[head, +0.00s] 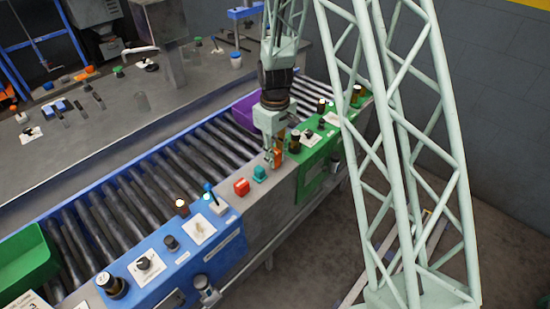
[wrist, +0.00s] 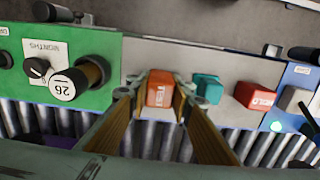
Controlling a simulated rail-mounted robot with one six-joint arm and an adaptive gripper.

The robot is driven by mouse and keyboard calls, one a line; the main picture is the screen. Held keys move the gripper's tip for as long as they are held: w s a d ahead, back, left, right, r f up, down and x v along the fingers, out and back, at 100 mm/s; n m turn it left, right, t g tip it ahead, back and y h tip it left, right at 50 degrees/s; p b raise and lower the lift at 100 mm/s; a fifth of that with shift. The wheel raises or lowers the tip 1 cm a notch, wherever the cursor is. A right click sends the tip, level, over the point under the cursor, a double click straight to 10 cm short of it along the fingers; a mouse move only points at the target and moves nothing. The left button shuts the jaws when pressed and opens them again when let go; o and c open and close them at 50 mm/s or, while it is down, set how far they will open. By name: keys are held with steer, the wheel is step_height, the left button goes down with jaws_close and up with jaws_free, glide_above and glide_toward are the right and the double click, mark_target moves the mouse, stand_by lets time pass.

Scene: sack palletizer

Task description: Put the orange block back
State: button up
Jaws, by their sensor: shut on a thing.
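The orange block (head: 277,154) has pale lettering on its face in the wrist view (wrist: 160,88). My gripper (head: 274,158) is shut on it, with one finger on each side, as the wrist view shows (wrist: 161,98). The block is at the grey panel strip between the blue and green panels. I cannot tell whether its underside touches the strip. In the head view the gripper hides part of it. A teal block (head: 259,173) and a red block (head: 241,187) sit beside it on the grey strip.
The roller conveyor (head: 150,185) runs behind the panels and carries a purple bin (head: 243,108) and a green bin (head: 24,262). The green panel (wrist: 62,62) has knobs close to my gripper. The blue panel (head: 180,245) has knobs and a small lever.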

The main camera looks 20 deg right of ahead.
steer(key=shift+f, duration=0.15)
steer(key=o, duration=0.9)
steer(key=shift+r, duration=0.2)
step_height(320, 180, up, 11)
steer(key=shift+p, duration=0.9)
steer(key=shift+r, duration=0.5)
